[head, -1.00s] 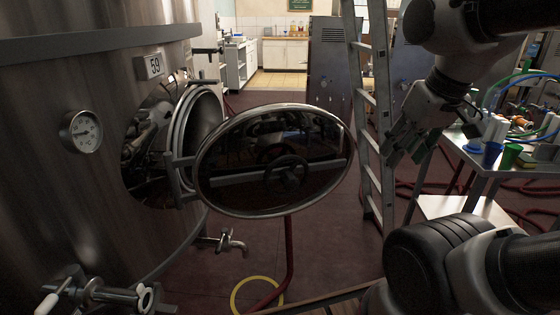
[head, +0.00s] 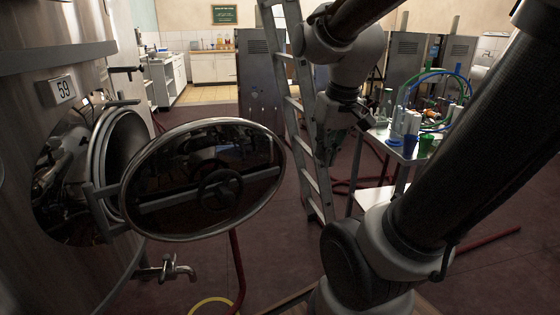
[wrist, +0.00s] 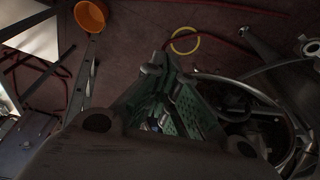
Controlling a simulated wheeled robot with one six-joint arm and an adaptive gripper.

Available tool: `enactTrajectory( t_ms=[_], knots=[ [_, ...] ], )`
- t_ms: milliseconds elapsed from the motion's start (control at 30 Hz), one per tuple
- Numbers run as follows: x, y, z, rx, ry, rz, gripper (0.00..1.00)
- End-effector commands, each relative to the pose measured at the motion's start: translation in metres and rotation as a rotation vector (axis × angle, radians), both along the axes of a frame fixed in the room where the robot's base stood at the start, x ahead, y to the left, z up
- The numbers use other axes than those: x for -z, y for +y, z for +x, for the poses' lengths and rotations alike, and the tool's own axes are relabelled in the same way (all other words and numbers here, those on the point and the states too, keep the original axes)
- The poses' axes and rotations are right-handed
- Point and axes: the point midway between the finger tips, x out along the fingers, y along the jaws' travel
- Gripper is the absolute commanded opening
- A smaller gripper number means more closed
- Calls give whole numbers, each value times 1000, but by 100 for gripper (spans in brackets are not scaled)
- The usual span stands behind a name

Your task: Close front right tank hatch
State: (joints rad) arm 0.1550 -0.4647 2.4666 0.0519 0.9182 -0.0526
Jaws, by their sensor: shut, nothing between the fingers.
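The tank hatch (head: 240,195), a dark oval door with a shiny metal rim and a central handwheel, stands swung open, out from the steel tank (head: 85,25) marked 59. The round tank opening (head: 125,140) shows behind it at the left. My gripper (head: 330,152) is to the right of the hatch, in front of the ladder, apart from the hatch rim. It is shut and empty. In the wrist view its green fingers (wrist: 158,75) come together, and a curved metal rim (wrist: 285,64), seemingly the hatch's, lies to their right.
A metal ladder (head: 292,100) stands behind my gripper. A table (head: 405,155) with cups and tubing is at the right. A tap (head: 165,270) juts out below the hatch. Red hoses and a yellow ring (head: 213,306) lie on the floor. An orange bucket (wrist: 90,14) shows in the wrist view.

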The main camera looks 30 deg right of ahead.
Motion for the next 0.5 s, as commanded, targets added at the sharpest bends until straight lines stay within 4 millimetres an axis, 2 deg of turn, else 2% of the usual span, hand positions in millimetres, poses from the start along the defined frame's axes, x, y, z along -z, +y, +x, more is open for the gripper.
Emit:
enactTrajectory(
  t_ms=[133, 233, 333, 500],
  knots=[
    [11, -16, 46, -27, -18, 16, 0],
    [4, -21, 81, -107, -98, -2, 0],
    [-3, -21, 93, -172, -154, -30, 0],
    [9, -21, 98, -198, -155, -38, 0]
  ],
)
